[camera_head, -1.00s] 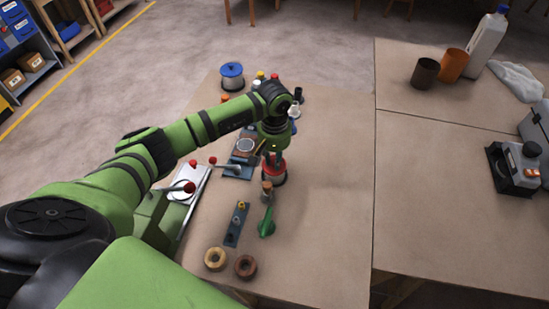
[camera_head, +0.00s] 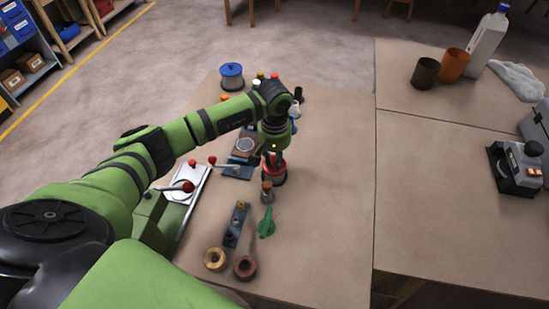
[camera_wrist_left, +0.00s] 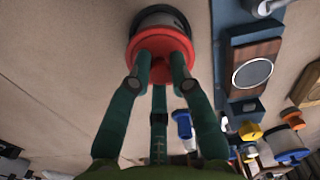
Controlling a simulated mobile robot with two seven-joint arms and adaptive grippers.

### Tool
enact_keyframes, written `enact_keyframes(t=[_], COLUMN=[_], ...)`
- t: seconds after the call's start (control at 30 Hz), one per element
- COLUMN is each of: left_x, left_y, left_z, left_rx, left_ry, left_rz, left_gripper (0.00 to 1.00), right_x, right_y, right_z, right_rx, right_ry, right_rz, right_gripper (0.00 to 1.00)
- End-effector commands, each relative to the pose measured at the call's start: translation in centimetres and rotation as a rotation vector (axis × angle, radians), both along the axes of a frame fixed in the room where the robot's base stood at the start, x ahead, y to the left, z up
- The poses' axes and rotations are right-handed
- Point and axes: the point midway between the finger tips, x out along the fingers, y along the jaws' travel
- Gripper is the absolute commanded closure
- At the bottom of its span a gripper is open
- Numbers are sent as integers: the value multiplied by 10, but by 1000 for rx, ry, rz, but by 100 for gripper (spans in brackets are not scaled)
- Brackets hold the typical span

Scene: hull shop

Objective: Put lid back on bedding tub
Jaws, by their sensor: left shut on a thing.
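My left gripper (camera_head: 272,157) is shut on a red lid (camera_head: 268,166), and its fingers close round the knob. In the left wrist view, the fingers (camera_wrist_left: 160,72) grip the middle of the red lid (camera_wrist_left: 146,42). A grey-and-white tub (camera_wrist_left: 160,16) is right behind the lid there, and the lid hides part of it. In the head view the tub (camera_head: 277,181) shows below the lid. I cannot tell whether the lid is fully seated or a little above the rim. My right gripper is not in view.
A blue-lidded tub (camera_head: 231,76) stands at the far table edge. A corked bottle (camera_head: 267,191), a green object (camera_head: 266,223) and two rings (camera_head: 215,259) are nearer. Lever fixtures (camera_head: 238,171) are to the left.

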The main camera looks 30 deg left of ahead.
Motion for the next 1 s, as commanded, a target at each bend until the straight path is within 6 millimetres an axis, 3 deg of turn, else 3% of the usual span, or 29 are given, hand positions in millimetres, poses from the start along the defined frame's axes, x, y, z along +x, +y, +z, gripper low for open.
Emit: enact_keyframes(t=[1.0], left_x=[0], left_y=[1], left_z=[0], left_rx=[0], left_ry=[0], left_rz=[0], left_gripper=[100], right_x=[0], right_y=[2], right_z=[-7], right_rx=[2], right_ry=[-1], right_rz=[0], right_gripper=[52])
